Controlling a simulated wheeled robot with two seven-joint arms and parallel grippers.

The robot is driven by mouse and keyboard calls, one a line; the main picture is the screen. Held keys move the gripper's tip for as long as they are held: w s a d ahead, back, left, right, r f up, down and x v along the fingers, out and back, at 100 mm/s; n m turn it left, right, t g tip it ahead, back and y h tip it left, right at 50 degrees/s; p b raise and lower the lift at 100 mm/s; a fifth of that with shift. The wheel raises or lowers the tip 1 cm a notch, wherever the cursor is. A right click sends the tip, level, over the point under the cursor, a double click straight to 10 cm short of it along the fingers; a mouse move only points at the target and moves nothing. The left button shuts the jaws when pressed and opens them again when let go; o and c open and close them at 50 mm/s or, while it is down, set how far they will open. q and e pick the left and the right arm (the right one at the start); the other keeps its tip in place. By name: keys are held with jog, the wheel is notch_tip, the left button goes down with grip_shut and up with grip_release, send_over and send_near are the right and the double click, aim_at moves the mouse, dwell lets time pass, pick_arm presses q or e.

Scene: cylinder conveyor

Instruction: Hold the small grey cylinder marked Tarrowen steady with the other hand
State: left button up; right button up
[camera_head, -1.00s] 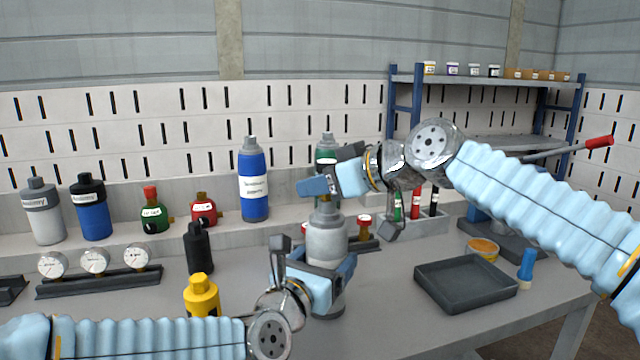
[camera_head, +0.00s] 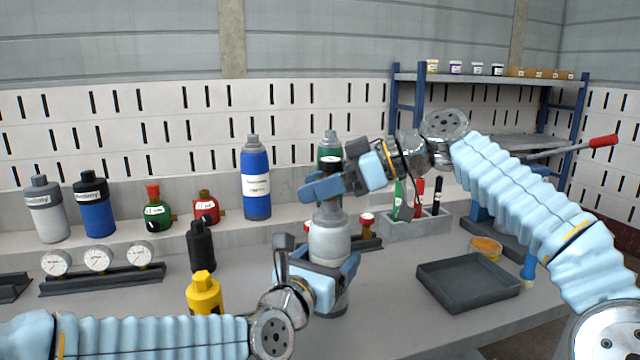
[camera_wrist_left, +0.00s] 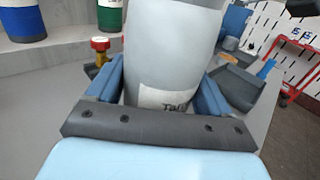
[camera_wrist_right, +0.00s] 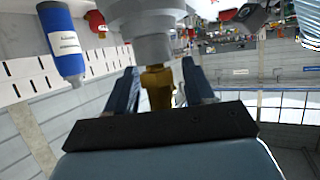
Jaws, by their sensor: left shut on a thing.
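The small grey cylinder (camera_head: 329,240) stands upright on the table. Its white label shows the first letters, starting with T, in the left wrist view (camera_wrist_left: 165,98). My left gripper (camera_head: 322,264) is shut around its lower body, one finger on each side. My right gripper (camera_head: 320,187) is at the cylinder's top. In the right wrist view its fingers stand on either side of a brass fitting (camera_wrist_right: 157,88) at the cylinder's neck, with a gap visible beside it, so it looks open.
A blue cylinder (camera_head: 256,180) and a green one (camera_head: 329,146) stand on the ledge behind. A black bottle (camera_head: 201,248) and a yellow one (camera_head: 204,294) stand to the left. A dark tray (camera_head: 468,287) lies to the right, with bare table before it.

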jog(key=shift+r, duration=0.1)
jog(key=m+t, duration=0.2)
jog(key=m+t+h, duration=0.1)
jog(key=m+t, duration=0.1)
jog(key=shift+w+d+t+h, duration=0.1)
jog(key=shift+t+h, duration=0.2)
jog(key=shift+t, duration=0.1)
jog(key=shift+w+d+m+t+h, duration=0.15)
jog(key=shift+m+t+h, duration=0.1)
jog(key=shift+m+t, duration=0.25)
jog(key=shift+w+a+m+t+h, duration=0.15)
jog(key=shift+m+t+h, duration=0.1)
jog(key=shift+m+t, duration=0.2)
jog(key=shift+d, duration=0.1)
jog(key=m+t+h, duration=0.3)
jog(key=shift+m, duration=0.25)
jog(key=shift+w+d+m+t+h, duration=0.15)
jog(key=shift+m+t+h, duration=0.2)
jog(key=shift+m+h, duration=0.5)
jog(key=shift+w+d+m+t+h, duration=0.1)
jog(key=shift+d+m+t+h, duration=0.1)
jog(key=shift+m+t+h, duration=0.2)
